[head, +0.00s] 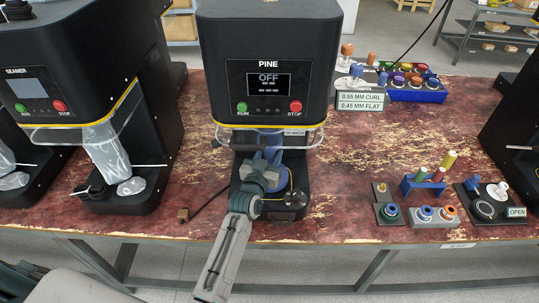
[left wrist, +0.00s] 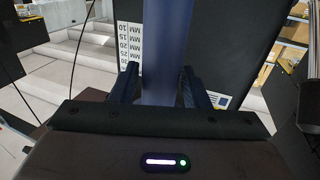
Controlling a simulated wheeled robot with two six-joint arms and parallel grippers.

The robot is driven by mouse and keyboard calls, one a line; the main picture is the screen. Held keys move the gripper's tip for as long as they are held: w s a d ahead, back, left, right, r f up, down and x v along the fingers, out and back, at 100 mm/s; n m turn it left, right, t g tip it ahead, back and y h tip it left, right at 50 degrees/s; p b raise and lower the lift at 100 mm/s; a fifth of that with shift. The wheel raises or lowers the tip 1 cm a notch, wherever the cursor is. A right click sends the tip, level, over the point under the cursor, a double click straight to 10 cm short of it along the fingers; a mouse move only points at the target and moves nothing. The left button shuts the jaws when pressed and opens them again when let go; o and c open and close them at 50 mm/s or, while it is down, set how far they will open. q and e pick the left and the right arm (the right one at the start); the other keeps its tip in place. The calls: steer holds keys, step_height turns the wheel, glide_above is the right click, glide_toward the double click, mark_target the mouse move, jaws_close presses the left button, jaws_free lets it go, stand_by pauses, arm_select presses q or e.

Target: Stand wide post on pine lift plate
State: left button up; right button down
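The PINE seamer (head: 267,60) stands at the middle of the bench, its display reading OFF. The wide post (head: 274,180) is blue and upright beneath the machine head, largely hidden by my left gripper. My left gripper (head: 270,158) reaches in from the front, its fingers on both sides of the post. In the left wrist view the blue post (left wrist: 167,50) rises between the two fingers, which look closed on it. The lift plate is hidden behind my gripper and the post, so I cannot tell whether the post touches it. My right gripper is out of view.
A black knob (head: 294,200) sits on the machine's base, right of the post. Another seamer (head: 75,90) stands at left. Small tooling stands (head: 432,222) fill the bench's right front. A blue rack (head: 418,96) is behind. The bench between machine and stands is clear.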

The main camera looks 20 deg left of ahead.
arm_select(q)
steer(key=shift+o, duration=1)
steer(key=shift+f, duration=0.1)
